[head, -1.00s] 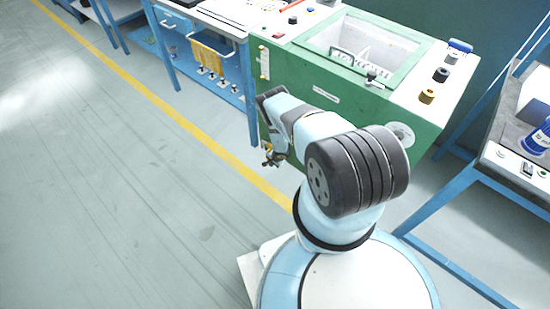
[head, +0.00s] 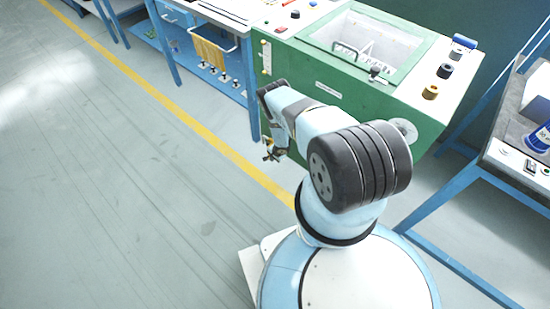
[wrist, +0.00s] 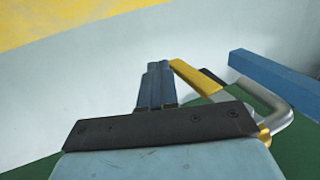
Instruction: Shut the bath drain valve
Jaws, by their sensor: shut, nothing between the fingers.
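The bath drain valve shows in the wrist view as a yellow lever (wrist: 197,78) beside a silver bent pipe (wrist: 282,115) with a brass-coloured fitting (wrist: 264,135). My gripper (wrist: 157,72) is shut and empty, its fingers just left of the lever's end. I cannot tell whether they touch it. In the head view my gripper (head: 272,153) hangs low in front of the green bath cabinet (head: 325,90), near its lower left side. The valve is not clear there, as my gripper and arm cover that area.
A blue beam (wrist: 275,75) stands close right of the lever in the wrist view. Open floor (head: 110,190) lies left.

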